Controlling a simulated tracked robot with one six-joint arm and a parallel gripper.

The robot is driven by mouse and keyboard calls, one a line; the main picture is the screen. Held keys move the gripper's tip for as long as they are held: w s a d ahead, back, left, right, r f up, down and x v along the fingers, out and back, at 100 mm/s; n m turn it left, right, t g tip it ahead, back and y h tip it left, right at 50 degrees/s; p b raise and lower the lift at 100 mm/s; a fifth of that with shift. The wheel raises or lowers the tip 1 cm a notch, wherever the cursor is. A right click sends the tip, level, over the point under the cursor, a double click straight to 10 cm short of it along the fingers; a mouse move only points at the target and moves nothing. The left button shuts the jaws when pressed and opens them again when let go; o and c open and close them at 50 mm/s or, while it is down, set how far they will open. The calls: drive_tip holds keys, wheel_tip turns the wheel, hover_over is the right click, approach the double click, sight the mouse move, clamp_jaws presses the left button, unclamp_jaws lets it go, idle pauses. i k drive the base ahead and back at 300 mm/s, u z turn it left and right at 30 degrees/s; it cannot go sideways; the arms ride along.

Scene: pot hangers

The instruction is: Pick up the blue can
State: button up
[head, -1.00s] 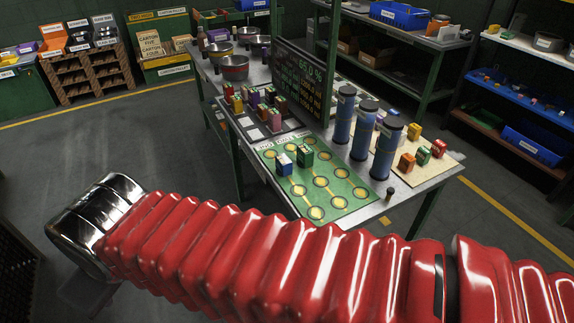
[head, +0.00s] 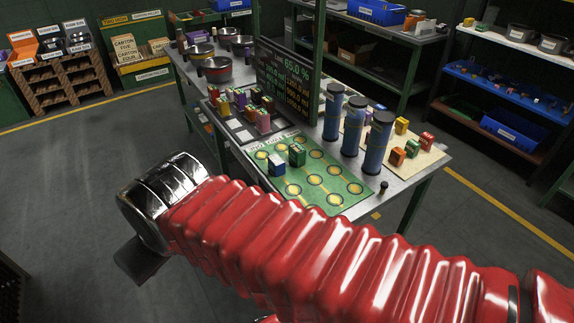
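A small blue-and-white item (head: 277,165) stands upright on the green mat (head: 335,195) with yellow circles, at the near side of the table. A similar green-and-white item (head: 297,154) stands just right of it. Their small size leaves can or carton unclear. Several tall blue cylinders with dark caps, one here (head: 354,125), stand behind the mat. My red arm crosses the foreground, with its chrome wrist at left. Below it a grey part of my gripper (head: 140,260) shows over the floor, left of the table and apart from the items. Its fingers are mostly hidden.
A dark screen (head: 285,85) stands mid-table beside a tray of small coloured items (head: 243,118). Metal bowls (head: 214,69) sit at the far end. A tan board (head: 425,155) with small boxes lies right of the cylinders. The floor left of the table is clear.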

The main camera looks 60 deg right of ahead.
sight(276, 164)
drive_tip(key=u, duration=0.05)
drive_tip(key=i, duration=1)
drive_tip(key=z, duration=0.05)
